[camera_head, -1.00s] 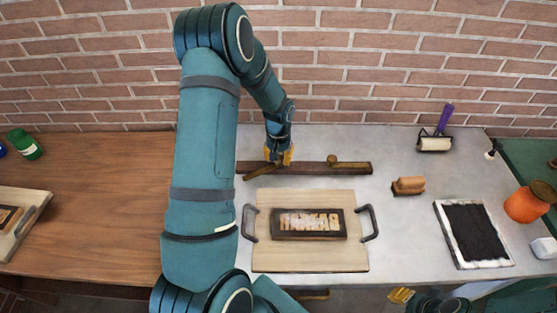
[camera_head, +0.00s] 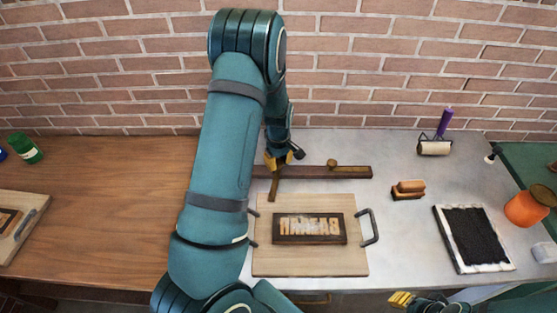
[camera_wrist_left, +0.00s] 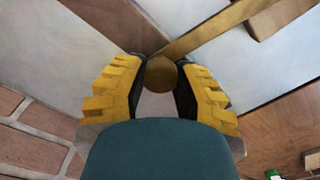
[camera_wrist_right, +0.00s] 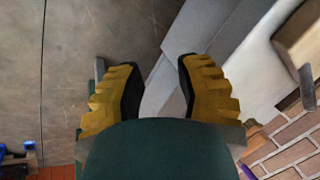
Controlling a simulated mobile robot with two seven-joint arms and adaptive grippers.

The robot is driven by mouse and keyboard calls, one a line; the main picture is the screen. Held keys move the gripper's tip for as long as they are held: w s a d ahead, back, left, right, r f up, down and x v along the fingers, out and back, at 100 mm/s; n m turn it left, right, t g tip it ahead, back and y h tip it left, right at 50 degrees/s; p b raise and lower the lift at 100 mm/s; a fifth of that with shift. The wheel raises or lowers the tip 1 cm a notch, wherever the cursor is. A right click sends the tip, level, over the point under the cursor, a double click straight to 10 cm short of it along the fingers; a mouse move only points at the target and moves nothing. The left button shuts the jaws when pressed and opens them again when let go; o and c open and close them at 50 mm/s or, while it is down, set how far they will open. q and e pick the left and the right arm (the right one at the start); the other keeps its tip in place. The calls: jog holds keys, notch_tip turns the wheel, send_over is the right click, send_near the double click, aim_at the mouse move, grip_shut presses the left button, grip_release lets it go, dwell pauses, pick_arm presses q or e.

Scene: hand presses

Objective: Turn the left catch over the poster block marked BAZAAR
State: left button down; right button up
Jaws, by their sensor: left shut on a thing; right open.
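The poster block (camera_head: 310,240), a dark frame with pale raised letters, lies on a wooden board (camera_head: 350,200) with two dark side handles. Behind the board runs a dark rail (camera_head: 315,172). The left catch (camera_head: 275,188) is a narrow brass-brown bar on it, angled toward the board's back edge. It also shows in the left wrist view (camera_wrist_left: 215,30). My left gripper (camera_head: 284,158) is shut on the catch's round knob (camera_wrist_left: 161,74). My right gripper (camera_head: 402,298) is open and empty at the bottom edge; its fingers show in the right wrist view (camera_wrist_right: 158,88).
A second round knob (camera_head: 332,162) stands on the rail's right half. A wooden brush (camera_head: 408,190), a roller (camera_head: 435,146), an ink tray (camera_head: 472,238) and an orange pot (camera_head: 525,207) stand to the right. A green jar (camera_head: 27,149) is at far left.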

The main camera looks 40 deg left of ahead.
pick_arm(q)
jog(key=shift+s+f+n, duration=0.1)
jog(key=shift+n, duration=0.9)
jog(key=c, duration=0.6)
grip_release()
notch_tip(320, 180, up, 12)
dwell(0.4)
